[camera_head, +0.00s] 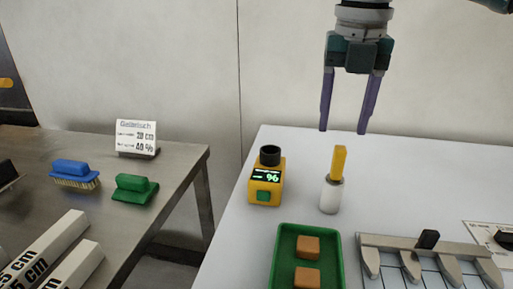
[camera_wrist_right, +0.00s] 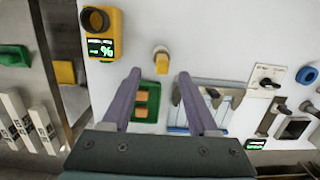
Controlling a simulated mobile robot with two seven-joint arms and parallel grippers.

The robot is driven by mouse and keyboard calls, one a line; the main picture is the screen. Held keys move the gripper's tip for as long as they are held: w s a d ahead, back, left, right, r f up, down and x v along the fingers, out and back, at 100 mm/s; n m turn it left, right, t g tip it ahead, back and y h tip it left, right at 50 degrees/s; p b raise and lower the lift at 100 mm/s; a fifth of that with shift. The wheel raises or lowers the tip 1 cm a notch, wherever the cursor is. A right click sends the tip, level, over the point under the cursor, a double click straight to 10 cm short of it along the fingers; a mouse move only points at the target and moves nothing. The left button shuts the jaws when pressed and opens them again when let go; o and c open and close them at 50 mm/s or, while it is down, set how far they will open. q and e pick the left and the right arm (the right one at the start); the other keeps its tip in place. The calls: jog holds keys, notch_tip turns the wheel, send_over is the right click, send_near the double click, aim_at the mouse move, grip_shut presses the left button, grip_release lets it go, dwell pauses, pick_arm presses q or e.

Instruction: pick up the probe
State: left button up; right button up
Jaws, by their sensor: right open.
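What looks like the probe, a yellow stick-like handle on a white cylinder (camera_head: 331,194), stands upright on the white table in the head view. It also shows in the right wrist view (camera_wrist_right: 161,62), seen from above, just beyond the fingertips. My right gripper (camera_head: 342,131) points down with its two purple fingers apart and empty. In the head view its fingertips appear just above the top of the yellow handle, not touching it. In the right wrist view the right gripper (camera_wrist_right: 159,74) has the handle roughly centred between its fingers. My left gripper is not in view.
A yellow meter (camera_head: 266,178) showing a green "96" stands left of the probe. A green tray (camera_head: 280,258) with brown blocks and a metal rack (camera_head: 390,243) lie nearer. Brushes and a sign (camera_head: 135,136) are on the left steel table (camera_head: 185,165). The white table behind the probe is clear.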

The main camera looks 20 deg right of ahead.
aim_at(341, 148)
jog(key=f, duration=0.7)
jog(key=shift+d+f, duration=0.1)
jog(key=shift+d, duration=0.15)
jog(key=shift+c, duration=0.2)
grip_shut()
